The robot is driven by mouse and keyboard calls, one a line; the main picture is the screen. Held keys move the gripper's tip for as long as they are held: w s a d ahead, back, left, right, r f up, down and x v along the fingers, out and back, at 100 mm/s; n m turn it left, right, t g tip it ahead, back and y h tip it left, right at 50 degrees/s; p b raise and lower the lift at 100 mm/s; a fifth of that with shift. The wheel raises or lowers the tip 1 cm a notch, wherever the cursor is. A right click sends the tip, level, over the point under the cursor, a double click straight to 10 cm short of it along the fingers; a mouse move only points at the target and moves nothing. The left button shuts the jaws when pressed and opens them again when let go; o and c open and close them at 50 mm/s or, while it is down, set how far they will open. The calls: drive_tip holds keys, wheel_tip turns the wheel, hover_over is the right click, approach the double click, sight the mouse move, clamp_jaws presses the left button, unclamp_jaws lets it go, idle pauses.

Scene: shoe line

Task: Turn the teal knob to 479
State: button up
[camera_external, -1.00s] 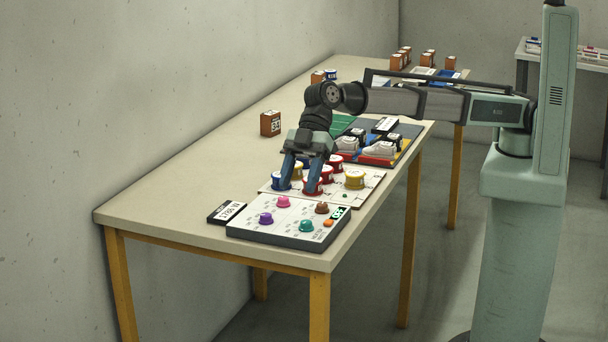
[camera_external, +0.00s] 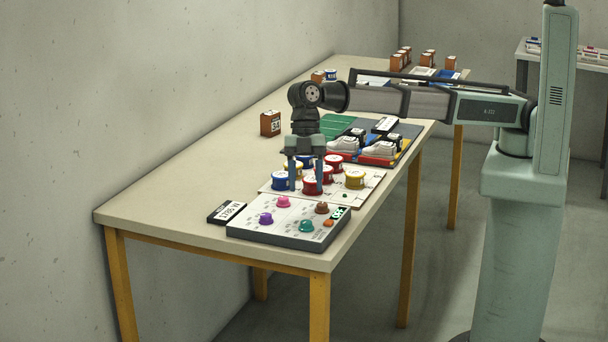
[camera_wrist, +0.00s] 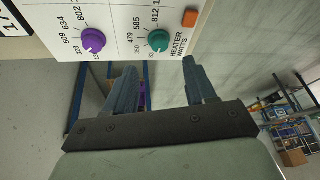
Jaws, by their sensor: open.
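The teal knob (camera_external: 306,226) sits on the front right part of a white-topped control panel (camera_external: 262,234) at the near end of the table. My gripper (camera_external: 306,188) is open, pointing down over the paint-pot area behind the panel, apart from the knob. In the wrist view its fingers (camera_wrist: 161,80) are apart with no object held between them.
A purple knob (camera_external: 265,218), pink knob (camera_external: 283,202), brown knob (camera_external: 322,208) and orange button (camera_external: 328,223) share the panel. A black number plate (camera_external: 227,212) lies left of it. Blue, red and yellow pots (camera_external: 355,179) stand close behind.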

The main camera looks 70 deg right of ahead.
sight(306, 221)
drive_tip(key=x, duration=0.7)
drive_tip(key=shift+a+f, duration=0.15)
drive_tip(key=shift+f, duration=0.15)
clamp_jaws()
